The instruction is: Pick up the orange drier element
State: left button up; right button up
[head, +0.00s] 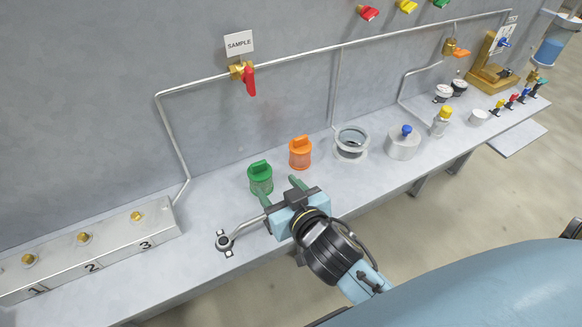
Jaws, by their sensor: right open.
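The orange drier element (300,153) stands upright on the grey shelf (215,195), with a raised grip on its top. A similar green element (260,178) stands upright to its left. My right gripper (280,191) is open and empty in front of the two elements. Its left finger is close to the lower right of the green element; I cannot tell if they touch. Its right finger points toward the orange element, with a visible gap. My left gripper is not in view.
A metal ring-shaped housing (351,143) stands right of the orange element, then a grey canister with a blue knob (403,143). A ratchet wrench (225,241) lies left of my gripper. A numbered block (95,252) sits at left; the wall carries a pipe with a red-handled SAMPLE valve (249,80).

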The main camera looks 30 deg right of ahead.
aim_at(300, 148)
jog(key=z, duration=1.3)
